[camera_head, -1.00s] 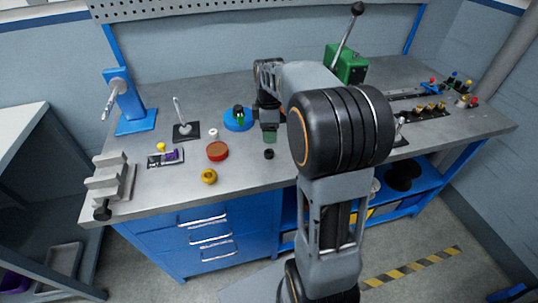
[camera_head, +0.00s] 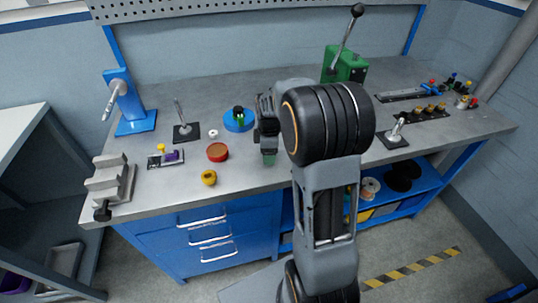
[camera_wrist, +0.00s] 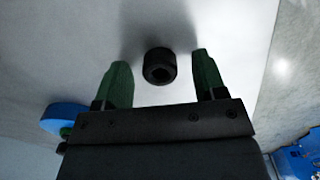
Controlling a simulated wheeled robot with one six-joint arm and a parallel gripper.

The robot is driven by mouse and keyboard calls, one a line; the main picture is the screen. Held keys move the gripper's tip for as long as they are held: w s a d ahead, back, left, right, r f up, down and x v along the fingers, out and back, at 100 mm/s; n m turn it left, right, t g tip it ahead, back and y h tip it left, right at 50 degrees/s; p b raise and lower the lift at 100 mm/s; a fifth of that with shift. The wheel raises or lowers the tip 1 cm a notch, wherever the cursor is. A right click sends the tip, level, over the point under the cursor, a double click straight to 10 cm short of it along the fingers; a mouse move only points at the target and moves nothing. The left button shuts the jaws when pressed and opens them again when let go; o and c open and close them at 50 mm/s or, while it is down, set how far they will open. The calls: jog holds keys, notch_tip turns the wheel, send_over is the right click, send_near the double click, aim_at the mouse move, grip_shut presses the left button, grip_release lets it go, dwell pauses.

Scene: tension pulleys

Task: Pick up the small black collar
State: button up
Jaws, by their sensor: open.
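The small black collar (camera_wrist: 160,66) shows in the wrist view as a short dark ring with a hole, resting on the pale bench top. My gripper (camera_wrist: 161,78) is open, with one green fingertip on each side of the collar. A gap shows between the collar and each finger, and nothing is held. In the head view my gripper (camera_head: 269,160) is low over the bench near its front edge. The collar is hidden behind my gripper there.
A blue round base (camera_head: 238,121) stands left of my gripper. Farther left are a red round part (camera_head: 217,152), a yellow ring (camera_head: 208,177) and a small white ring (camera_head: 213,133). A green lever box (camera_head: 345,64) stands at the back. The bench front edge is close.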

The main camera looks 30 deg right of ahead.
jog(key=shift+c, duration=0.4)
jog(key=c, duration=0.9)
jog(key=shift+r, duration=0.1)
jog(key=shift+r, duration=0.4)
notch_tip(320, 180, up, 2)
jog(key=shift+r, duration=0.1)
jog(key=s+r, duration=0.3)
jog(key=s, duration=0.1)
jog(key=s+a+r, duration=0.1)
jog(key=s+r, duration=0.2)
jog(key=s, duration=0.2)
jog(key=s+a+r+b, duration=0.1)
jog(key=s+r, duration=0.3)
jog(key=s, duration=0.1)
jog(key=shift+a, duration=0.1)
